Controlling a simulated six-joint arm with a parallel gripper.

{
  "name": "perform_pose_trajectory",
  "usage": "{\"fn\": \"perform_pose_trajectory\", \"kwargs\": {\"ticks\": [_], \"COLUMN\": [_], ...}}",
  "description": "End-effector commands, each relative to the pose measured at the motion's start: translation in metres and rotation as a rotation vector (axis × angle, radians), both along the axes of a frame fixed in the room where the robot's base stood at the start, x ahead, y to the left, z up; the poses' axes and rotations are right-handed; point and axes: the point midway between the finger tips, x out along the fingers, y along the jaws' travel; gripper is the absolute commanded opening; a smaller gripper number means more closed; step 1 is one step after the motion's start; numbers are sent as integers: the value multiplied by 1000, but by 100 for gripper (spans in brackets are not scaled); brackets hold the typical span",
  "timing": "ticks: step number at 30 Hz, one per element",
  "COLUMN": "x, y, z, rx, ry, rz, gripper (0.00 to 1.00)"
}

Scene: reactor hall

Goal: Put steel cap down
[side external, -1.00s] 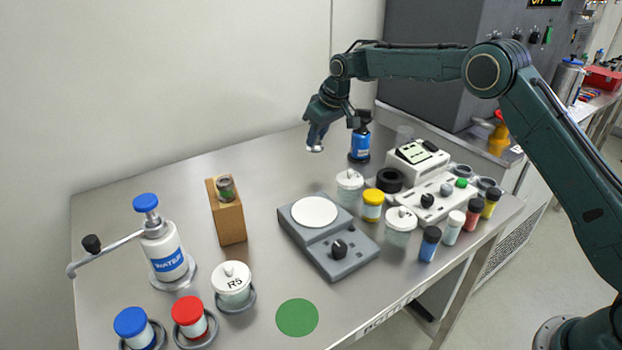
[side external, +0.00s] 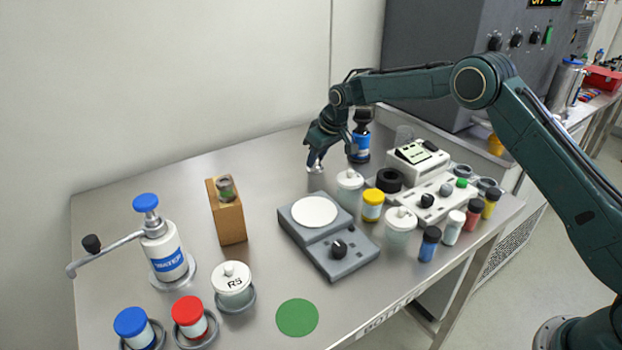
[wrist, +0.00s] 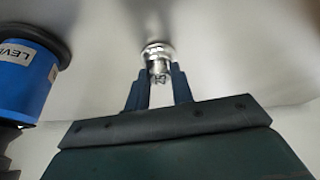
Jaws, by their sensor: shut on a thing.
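The steel cap (wrist: 157,52) is a small shiny metal piece between my fingertips in the wrist view. In the side view the steel cap (side external: 315,169) shows as a bright spot at the tip of my gripper (side external: 316,160). My gripper (wrist: 158,78) is shut on it and points down. The cap is close to the steel table top (side external: 270,170) at the back; I cannot tell whether it touches.
A white-lidded jar (side external: 349,187) and a grey stirrer (side external: 330,240) stand nearer the front. Table left of my gripper is clear.

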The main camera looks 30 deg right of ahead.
Motion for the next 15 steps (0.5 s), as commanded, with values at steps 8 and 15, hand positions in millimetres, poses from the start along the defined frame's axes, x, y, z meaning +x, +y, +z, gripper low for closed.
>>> {"fn": "perform_pose_trajectory", "kwargs": {"ticks": [8, 15], "x": [0, 0], "y": [0, 0], "z": [-1, -3], "rx": [0, 0], "ry": [0, 1], "rz": [0, 0], "gripper": [0, 45]}}
